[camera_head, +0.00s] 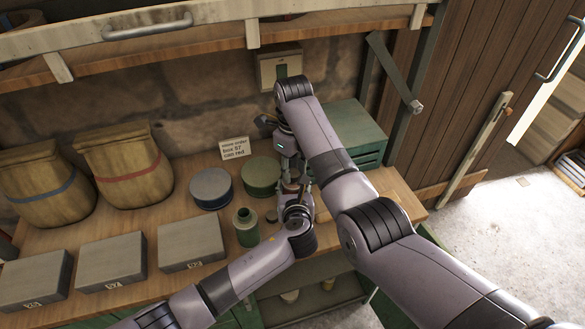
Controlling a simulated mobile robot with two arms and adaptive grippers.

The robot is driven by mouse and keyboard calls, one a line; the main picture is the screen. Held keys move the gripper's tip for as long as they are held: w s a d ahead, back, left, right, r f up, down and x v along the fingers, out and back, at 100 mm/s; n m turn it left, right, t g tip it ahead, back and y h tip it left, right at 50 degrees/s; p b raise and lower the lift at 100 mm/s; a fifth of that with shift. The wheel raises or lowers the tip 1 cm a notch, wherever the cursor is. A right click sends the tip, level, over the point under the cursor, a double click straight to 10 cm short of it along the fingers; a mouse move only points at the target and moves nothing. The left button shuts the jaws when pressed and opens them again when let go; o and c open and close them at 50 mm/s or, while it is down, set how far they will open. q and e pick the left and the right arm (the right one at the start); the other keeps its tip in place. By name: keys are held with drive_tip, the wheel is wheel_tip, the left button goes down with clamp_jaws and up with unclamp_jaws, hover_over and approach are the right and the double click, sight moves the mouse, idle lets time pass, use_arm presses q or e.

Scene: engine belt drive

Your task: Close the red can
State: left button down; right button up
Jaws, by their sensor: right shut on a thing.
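My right gripper (292,174) reaches down from above and is shut on a small reddish thing (291,187) just over the workbench. I take it to be part of the red can, but I cannot tell lid from body. My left gripper (298,198) comes in low from the front, close against the same spot. Its fingers are mostly hidden by its own wrist, so its opening does not show. The two grippers cover most of the red can. A green can (246,226) stands open to the left, with a small dark disc (271,216) beside it.
A blue round tin (211,188) and a green round tin (262,177) stand behind the green can. Several grey boxes (191,243) and two sacks (131,167) fill the left. A sign (235,148) reads "can red". A green chest (352,128) stands right, behind my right arm.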

drive_tip(key=o, duration=0.7)
drive_tip(key=shift+o, duration=0.2)
drive_tip(key=shift+r, duration=2.25)
drive_tip(key=shift+c, duration=0.4)
